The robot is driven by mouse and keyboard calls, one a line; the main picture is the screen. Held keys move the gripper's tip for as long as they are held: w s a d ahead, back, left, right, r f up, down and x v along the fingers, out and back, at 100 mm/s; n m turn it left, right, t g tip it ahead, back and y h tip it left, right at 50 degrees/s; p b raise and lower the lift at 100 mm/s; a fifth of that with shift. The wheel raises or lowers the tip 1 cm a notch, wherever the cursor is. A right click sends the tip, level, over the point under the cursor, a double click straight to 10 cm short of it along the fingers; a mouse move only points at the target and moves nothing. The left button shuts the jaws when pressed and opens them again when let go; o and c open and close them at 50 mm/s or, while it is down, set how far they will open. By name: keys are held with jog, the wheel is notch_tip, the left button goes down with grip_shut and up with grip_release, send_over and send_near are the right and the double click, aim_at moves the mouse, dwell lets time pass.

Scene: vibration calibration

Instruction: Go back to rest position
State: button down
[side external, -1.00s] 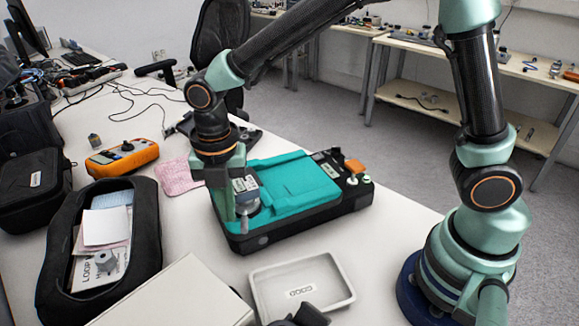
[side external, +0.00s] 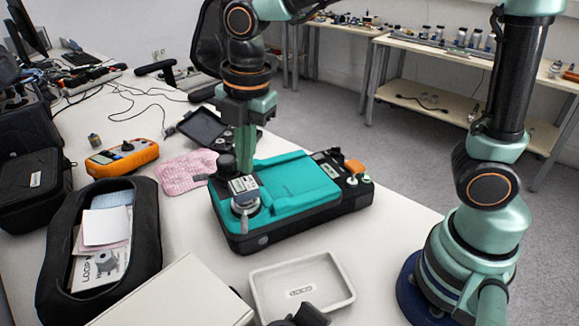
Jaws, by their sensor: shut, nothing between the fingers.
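My gripper (side external: 244,160) is shut and empty, pointing down above the far left part of the teal-topped calibration device (side external: 300,190). Its fingertips are close to the device in the picture; I cannot tell the exact height. A small sensor with a label (side external: 244,190) stands upright on a round metal mount at the device's near left corner. A dark round knob-like part (side external: 226,163) shows just left of my fingers. An orange part (side external: 355,166) and pale knobs sit at the device's right end.
A light grey tray (side external: 338,297) stands in front of the device. A black open case (side external: 150,235) and a white box (side external: 185,300) are at the front left. An orange meter (side external: 122,158) and a pink cloth (side external: 180,178) lie further back.

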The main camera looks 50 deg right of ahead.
jog(key=s+d+r+m+t, duration=0.2)
jog(key=s+d+m, duration=0.1)
jog(key=d+m, duration=0.4)
jog(key=s+d+r+m+t, duration=0.1)
jog(key=d+m, duration=0.6)
jog(key=m, duration=0.7)
jog(key=s+t, duration=0.1)
jog(key=s, duration=0.1)
jog(key=shift+s+d+r, duration=0.3)
jog(key=shift+d+r, duration=0.1)
